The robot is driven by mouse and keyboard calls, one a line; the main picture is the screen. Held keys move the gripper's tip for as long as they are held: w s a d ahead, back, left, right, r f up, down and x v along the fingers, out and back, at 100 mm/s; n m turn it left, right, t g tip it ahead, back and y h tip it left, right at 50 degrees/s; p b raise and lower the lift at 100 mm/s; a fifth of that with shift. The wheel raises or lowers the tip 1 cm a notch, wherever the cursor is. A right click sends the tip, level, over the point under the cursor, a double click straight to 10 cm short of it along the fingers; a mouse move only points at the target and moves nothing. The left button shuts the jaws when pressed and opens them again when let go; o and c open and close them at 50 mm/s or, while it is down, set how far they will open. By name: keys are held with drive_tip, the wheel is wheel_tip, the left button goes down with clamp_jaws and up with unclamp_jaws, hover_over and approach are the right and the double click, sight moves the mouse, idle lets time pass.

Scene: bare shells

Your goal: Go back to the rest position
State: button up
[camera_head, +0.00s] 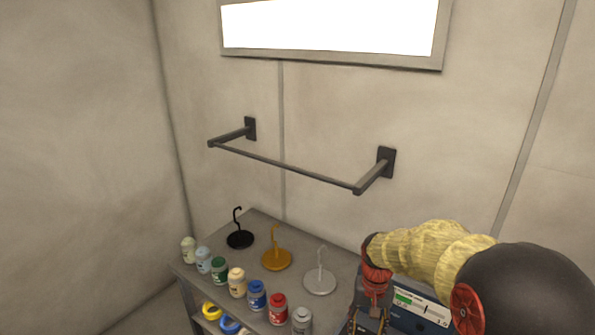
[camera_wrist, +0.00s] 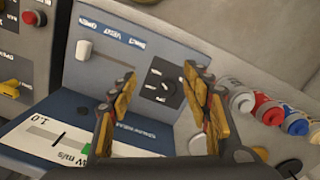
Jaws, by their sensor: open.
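My gripper (camera_head: 371,318) is at the lower right of the head view, in front of a blue-grey panel unit. In the wrist view my gripper (camera_wrist: 160,112) shows two yellow-and-dark fingers spread apart with nothing between them. Beyond the fingers is the panel (camera_wrist: 125,65) with a white lever (camera_wrist: 84,50) and a dark round knob (camera_wrist: 160,86). The fingers look apart from the knob, but the exact distance is hard to tell. The lower part of my gripper is cut off in the head view.
A grey table (camera_head: 305,244) stands by the wall. It bears a black hook stand (camera_head: 240,239), an orange one (camera_head: 277,259), a white one (camera_head: 320,281) and a row of several jars (camera_head: 237,283). A dark rail (camera_head: 285,166) juts from the wall above. Coloured rings (camera_head: 211,310) lie below.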

drive_tip(key=s+r+n+t+b, duration=0.1)
drive_tip(key=s+r+t+b, duration=0.2)
drive_tip(key=s, duration=0.8)
drive_tip(key=s+r+n+t+b, duration=0.1)
drive_tip(key=s+r+t+b, duration=0.2)
drive_tip(key=s, duration=0.9)
wheel_tip(320, 180, up, 5)
drive_tip(key=b, duration=0.3)
drive_tip(key=shift+s+f, duration=0.2)
drive_tip(key=shift+c, duration=0.7)
